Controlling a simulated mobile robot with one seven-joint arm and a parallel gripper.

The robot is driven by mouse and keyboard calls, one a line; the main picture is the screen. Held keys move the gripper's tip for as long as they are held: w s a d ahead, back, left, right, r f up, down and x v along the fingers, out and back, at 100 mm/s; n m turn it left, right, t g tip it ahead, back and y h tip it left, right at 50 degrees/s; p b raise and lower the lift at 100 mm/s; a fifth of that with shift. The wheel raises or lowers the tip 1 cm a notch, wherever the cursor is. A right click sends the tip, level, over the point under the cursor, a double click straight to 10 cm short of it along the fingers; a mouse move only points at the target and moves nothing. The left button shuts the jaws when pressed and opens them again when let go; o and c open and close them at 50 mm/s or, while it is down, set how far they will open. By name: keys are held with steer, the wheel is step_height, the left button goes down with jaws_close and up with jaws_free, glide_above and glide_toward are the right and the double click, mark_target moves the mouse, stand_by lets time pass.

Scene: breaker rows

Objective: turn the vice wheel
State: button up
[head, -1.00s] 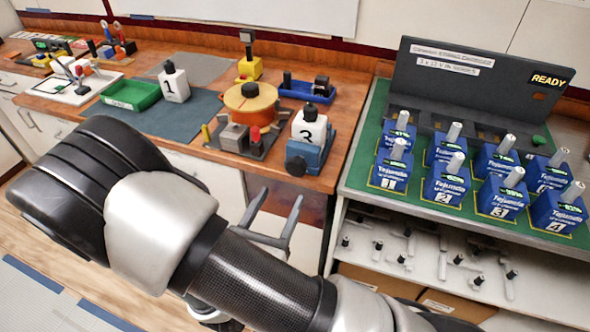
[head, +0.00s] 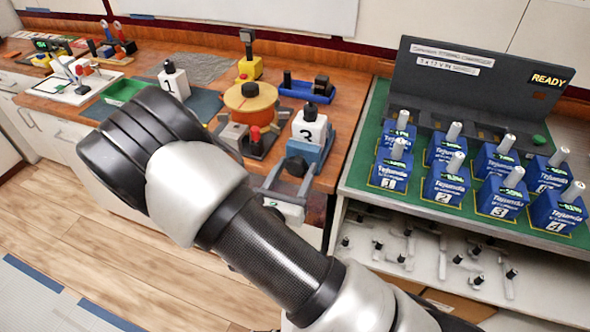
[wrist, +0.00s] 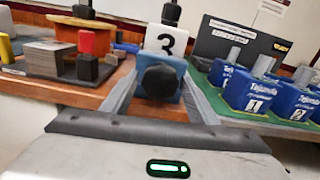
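The vice wheel is a round black knob (head: 296,166) on the front of a small blue vice (head: 318,152) at the bench's front edge. It also shows in the middle of the wrist view (wrist: 161,80). A white block marked 3 (head: 309,128) with a black top sits upright in the vice. My gripper (head: 294,174) is open, with its grey fingers pointing at the wheel. In the wrist view one finger shows on each side of the wheel, and I see no clear contact. The wheel's far side and shaft are hidden.
Left of the vice is a dark plate with an orange drum (head: 250,97), a grey block and a red post. A blue tray (head: 300,92) lies behind. Right of it, a green-topped stand (head: 365,165) carries several blue numbered battery blocks.

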steer(key=c, duration=0.8)
steer(key=shift+n+p, duration=0.3)
steer(key=shift+r+n+p, duration=0.15)
steer(key=shift+n+p, duration=0.8)
steer(key=shift+n, duration=0.25)
steer(key=shift+n+p, duration=1.15)
steer(key=shift+n, duration=0.75)
steer(key=o, duration=1.1)
steer(key=shift+c, duration=0.2)
steer(key=shift+s, duration=0.1)
